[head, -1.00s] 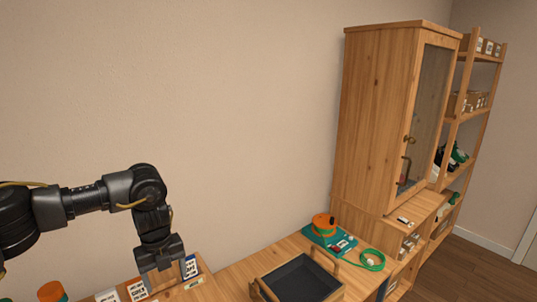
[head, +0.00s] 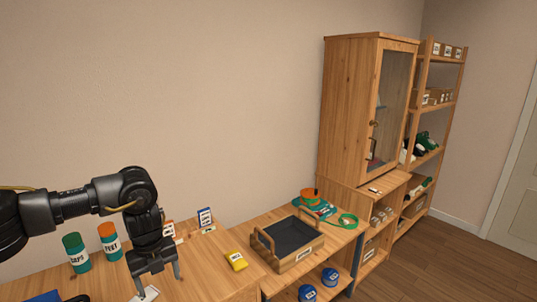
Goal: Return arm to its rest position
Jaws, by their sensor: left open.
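My left arm comes in from the left in the head view, bent at the elbow. My left gripper (head: 158,283) points down over the left part of the wooden bench (head: 205,262). Its two fingers are apart, with a white item (head: 145,294) below and close to them; I cannot tell if they touch it. No item shows held between the fingers. My right gripper is not in view.
A green canister (head: 76,253) and an orange-lidded canister (head: 109,241) stand beside my arm. A wooden tray (head: 297,264), an orange-and-green device (head: 310,196), blue rolls (head: 307,293) and a tall cabinet (head: 345,115) are farther right.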

